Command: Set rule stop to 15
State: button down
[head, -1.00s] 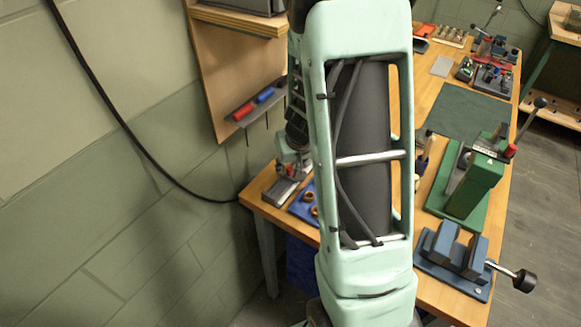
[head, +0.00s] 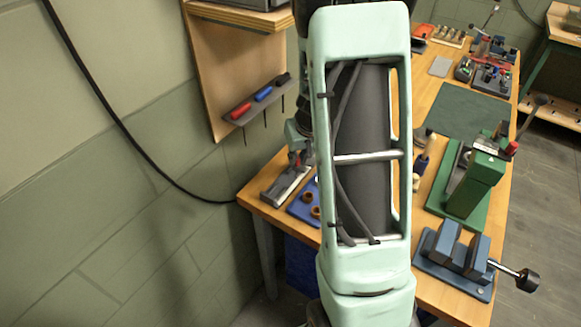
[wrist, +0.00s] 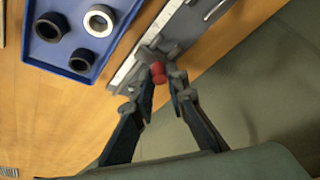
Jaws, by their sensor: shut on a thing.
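The rule fixture is a long grey metal bar with a pale scale edge, running diagonally in the wrist view (wrist: 188,22). It also lies at the left edge of the bench in the head view (head: 284,188). The rule stop (wrist: 158,70) sits on it as a grey slider with a red knob. My gripper (wrist: 161,79) has its two dark fingers on either side of the red knob, shut on it. The scale marks are too small to read, so the stop's value cannot be told. In the head view my arm hides most of the gripper.
A blue tray (wrist: 29,62) with several dark and light rings lies beside the rule. A green press (head: 475,190) and a blue vise (head: 440,268) stand to the right. A wall rack (head: 235,118) holds red and blue tools. The bench edge is close by the rule.

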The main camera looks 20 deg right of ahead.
jog(key=shift+w+d, duration=0.7)
jog(key=shift+d, duration=0.3)
jog(key=c, duration=1.9)
grip_release()
jog(key=shift+r, duration=0.1)
jog(key=v, duration=1.1)
jog(key=shift+s+r, duration=0.15)
jog(key=shift+r, duration=0.25)
jog(key=shift+a, duration=0.15)
